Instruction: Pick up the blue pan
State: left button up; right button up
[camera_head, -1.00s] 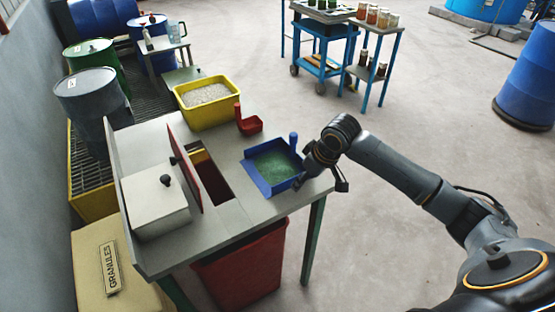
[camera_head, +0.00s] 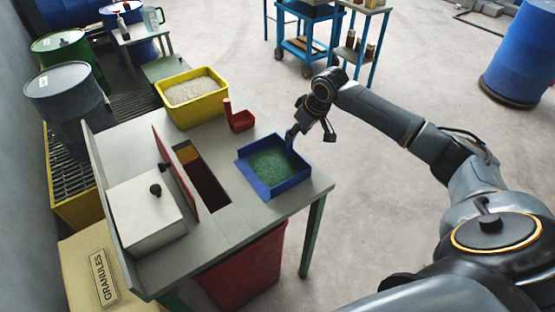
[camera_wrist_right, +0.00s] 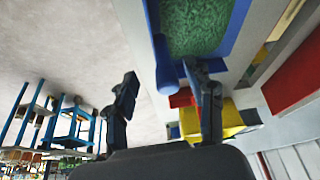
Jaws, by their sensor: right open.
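The blue pan (camera_head: 262,188) sits on the grey table and holds green granules (camera_head: 270,167). My left gripper is not in view.
On the grey table (camera_head: 240,217) are a yellow tub (camera_head: 190,110) of pale granules, a small red scoop (camera_head: 241,120), an open slot with a raised red flap (camera_head: 176,168), and a white box (camera_head: 143,215). A red bin (camera_head: 243,270) stands underneath. Floor right of the table is clear.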

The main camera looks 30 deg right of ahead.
jog(key=x, duration=0.3)
jog(key=p+x, duration=0.1)
jog(key=x, duration=0.1)
jog(key=shift+w+a+f, duration=0.15)
jog(key=shift+w+a, duration=0.2)
jog(key=shift+f, duration=0.15)
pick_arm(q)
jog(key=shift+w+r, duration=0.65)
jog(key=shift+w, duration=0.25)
pick_arm(e)
grip_shut()
